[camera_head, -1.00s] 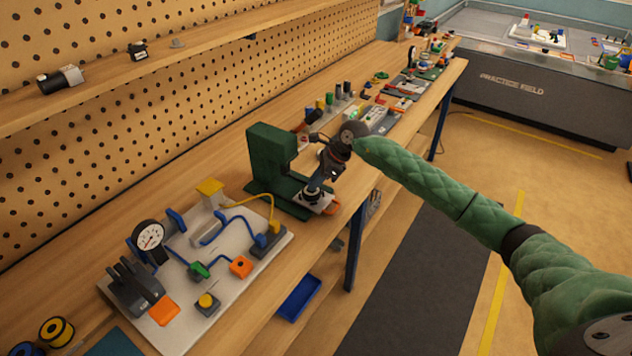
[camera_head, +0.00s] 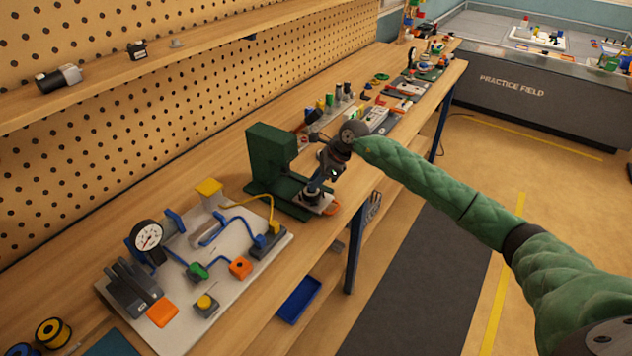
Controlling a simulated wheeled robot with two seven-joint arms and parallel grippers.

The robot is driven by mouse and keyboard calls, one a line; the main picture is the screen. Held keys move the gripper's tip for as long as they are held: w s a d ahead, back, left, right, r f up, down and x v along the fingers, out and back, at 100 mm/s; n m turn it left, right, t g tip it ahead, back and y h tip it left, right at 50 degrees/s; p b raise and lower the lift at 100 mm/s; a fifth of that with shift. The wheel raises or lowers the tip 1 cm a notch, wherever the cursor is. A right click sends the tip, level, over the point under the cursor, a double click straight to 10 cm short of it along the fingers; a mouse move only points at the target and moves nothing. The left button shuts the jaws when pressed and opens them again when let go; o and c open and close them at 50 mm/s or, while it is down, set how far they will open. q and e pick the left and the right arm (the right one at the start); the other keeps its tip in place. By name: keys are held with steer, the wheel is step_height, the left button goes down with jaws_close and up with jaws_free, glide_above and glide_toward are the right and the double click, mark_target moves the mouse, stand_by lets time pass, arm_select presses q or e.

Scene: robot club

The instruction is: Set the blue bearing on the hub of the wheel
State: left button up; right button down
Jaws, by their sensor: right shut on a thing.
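My right gripper (camera_head: 318,181) reaches down from the end of my green-sleeved arm, in front of the green press-like stand on the bench. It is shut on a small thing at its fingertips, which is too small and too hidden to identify. A dark round part (camera_head: 312,194) lies right below the fingertips, on a pale plate at the stand's foot; I cannot tell whether it is the wheel, or whether the held thing touches it. I cannot clearly make out the blue bearing. My left gripper is not in view.
The green stand (camera_head: 270,158) rises close behind my right gripper. A white board (camera_head: 232,262) with a gauge, hoses and blocks lies to the left. Several small parts crowd the bench farther back. The bench's front edge is near the gripper, with a blue tray (camera_head: 299,299) below.

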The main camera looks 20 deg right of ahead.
arm_select(q)
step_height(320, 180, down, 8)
steer(key=b, duration=0.8)
stand_by(6.8)
